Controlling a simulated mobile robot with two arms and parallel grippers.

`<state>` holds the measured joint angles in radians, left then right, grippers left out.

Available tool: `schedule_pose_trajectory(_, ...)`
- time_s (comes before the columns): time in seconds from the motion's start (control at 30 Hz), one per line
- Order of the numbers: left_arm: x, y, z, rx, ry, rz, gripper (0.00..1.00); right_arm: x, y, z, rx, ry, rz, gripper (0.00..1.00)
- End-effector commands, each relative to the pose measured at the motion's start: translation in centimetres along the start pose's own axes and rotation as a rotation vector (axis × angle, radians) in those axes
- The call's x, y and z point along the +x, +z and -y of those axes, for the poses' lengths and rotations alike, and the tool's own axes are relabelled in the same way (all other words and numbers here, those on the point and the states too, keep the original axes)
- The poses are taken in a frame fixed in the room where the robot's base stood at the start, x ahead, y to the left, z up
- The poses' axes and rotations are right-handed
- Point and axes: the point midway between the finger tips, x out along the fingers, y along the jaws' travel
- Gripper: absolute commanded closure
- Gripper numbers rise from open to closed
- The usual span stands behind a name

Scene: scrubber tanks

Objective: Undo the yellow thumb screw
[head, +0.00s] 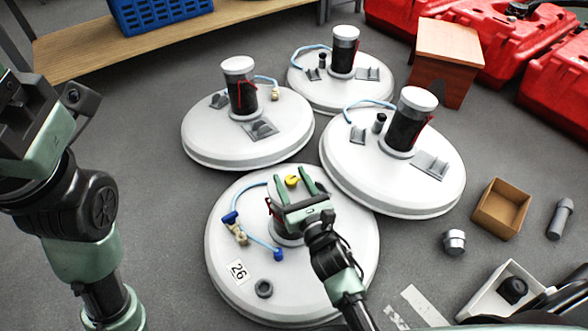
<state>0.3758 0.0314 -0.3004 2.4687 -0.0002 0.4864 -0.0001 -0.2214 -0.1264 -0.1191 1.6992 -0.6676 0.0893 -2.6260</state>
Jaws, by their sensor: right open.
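The yellow thumb screw (292,181) is a small knob on the nearest round white tank lid (350,270), the one labelled 26. My right gripper (288,181) reaches in from the lower right over this lid. Its two green fingers are open, one on each side of the yellow screw as seen from above. I cannot tell whether they touch it. The gripper body hides much of the dark cylinder (288,238) in the middle of the lid. My left arm stands at the left edge, and its fingers are not in view.
A light blue hose with dark blue fittings (230,218) lies left of the cylinder. Three more white tanks stand behind. A cardboard box (502,209), a metal cap (454,242) and a white tray (493,297) lie to the right. Floor at left is clear.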

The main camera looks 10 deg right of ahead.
Motion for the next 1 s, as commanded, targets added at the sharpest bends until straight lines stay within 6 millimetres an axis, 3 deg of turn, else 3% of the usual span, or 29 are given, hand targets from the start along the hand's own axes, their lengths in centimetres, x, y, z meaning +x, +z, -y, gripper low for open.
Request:
schedule_pose_trajectory(0.27,0.1,-0.1,0.0,0.000,0.002,-0.005,0.42,0.0,0.0,-0.2,0.001,0.000,0.000,0.50)
schedule_pose_trajectory(0.47,0.1,-0.2,0.0,0.000,0.002,-0.006,0.42,0.0,0.0,-0.2,0.001,0.000,0.000,1.00)
schedule_pose_trajectory(0.9,0.5,0.2,0.2,-0.002,-0.007,0.008,0.42,0.0,0.3,-0.1,-0.006,0.076,0.000,1.00)
schedule_pose_trajectory(1.0,-0.6,1.2,0.4,-0.005,-0.019,0.052,0.42,0.0,0.3,0.0,-0.009,0.137,-0.001,1.00)
